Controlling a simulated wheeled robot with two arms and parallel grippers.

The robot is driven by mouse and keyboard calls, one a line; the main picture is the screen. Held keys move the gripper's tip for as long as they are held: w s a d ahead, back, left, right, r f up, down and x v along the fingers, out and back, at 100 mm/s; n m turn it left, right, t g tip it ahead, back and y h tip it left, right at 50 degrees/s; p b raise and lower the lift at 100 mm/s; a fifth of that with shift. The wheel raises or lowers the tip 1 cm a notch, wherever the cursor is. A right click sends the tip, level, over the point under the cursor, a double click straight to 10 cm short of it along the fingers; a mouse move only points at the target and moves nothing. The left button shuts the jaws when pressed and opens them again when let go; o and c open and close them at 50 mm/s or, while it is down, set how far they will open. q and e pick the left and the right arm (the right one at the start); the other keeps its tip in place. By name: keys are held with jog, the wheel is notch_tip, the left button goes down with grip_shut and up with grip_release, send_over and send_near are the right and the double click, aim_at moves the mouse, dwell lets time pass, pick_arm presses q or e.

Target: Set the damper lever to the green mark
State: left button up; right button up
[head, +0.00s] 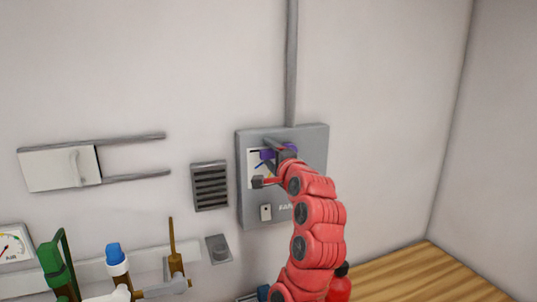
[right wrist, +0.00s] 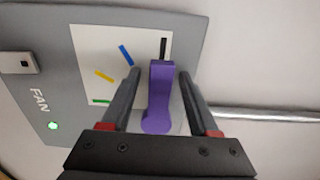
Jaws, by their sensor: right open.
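The purple damper lever (right wrist: 159,95) sits on a white plate (right wrist: 90,48) on a grey wall panel. Its narrow end points at the black mark (right wrist: 163,48). A blue mark (right wrist: 126,55), a yellow mark (right wrist: 104,76) and the green mark (right wrist: 101,101) lie along an arc beside it. My right gripper (right wrist: 160,76) is open, with one finger on each side of the lever and a gap to both. In the head view the right gripper (head: 272,168) covers part of the lever (head: 267,154) and the plate. My left gripper is not in view.
The grey panel (head: 313,145) carries a FAN label, a switch (head: 265,212) and a lit green lamp (right wrist: 53,126). A vent (head: 210,186) and a sliding plate (head: 60,168) are on the wall to the left. Pipes with green (head: 50,256) and blue (head: 115,253) valves stand lower left.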

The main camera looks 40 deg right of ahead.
jog(key=shift+c, duration=0.2)
grip_shut()
dwell(1.1)
